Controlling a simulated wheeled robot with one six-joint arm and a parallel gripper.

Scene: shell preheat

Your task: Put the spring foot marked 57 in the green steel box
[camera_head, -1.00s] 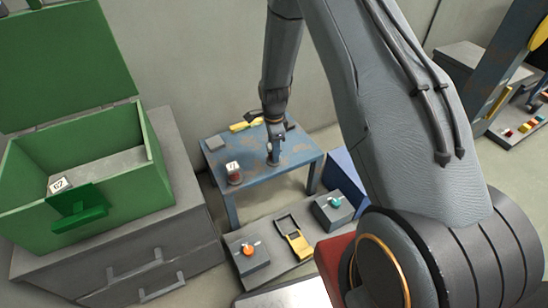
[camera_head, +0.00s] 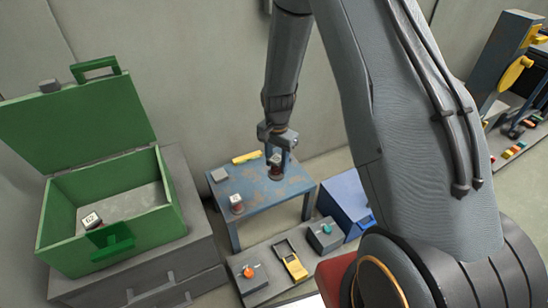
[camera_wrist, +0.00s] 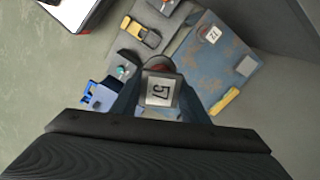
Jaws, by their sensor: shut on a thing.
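The spring foot marked 57 (camera_wrist: 159,90) is between the fingers of my gripper in the wrist view, its number plate facing the camera. In the head view my gripper (camera_head: 276,158) is shut on this spring foot (camera_head: 275,168), over the back right part of the blue table (camera_head: 262,190). It appears raised, though the gap to the table is hard to judge. The green steel box (camera_head: 150,224) stands open at the left, its lid (camera_head: 75,122) tilted back. A labelled block (camera_head: 91,221) shows at its front inside.
Another labelled spring foot (camera_head: 237,204) stands on the table's front left; its label also shows in the wrist view (camera_wrist: 213,34). A grey block (camera_head: 219,175) and a yellow object (camera_head: 246,157) lie behind. The box rests on a grey drawer cabinet (camera_head: 200,250). Low control boxes stand in front.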

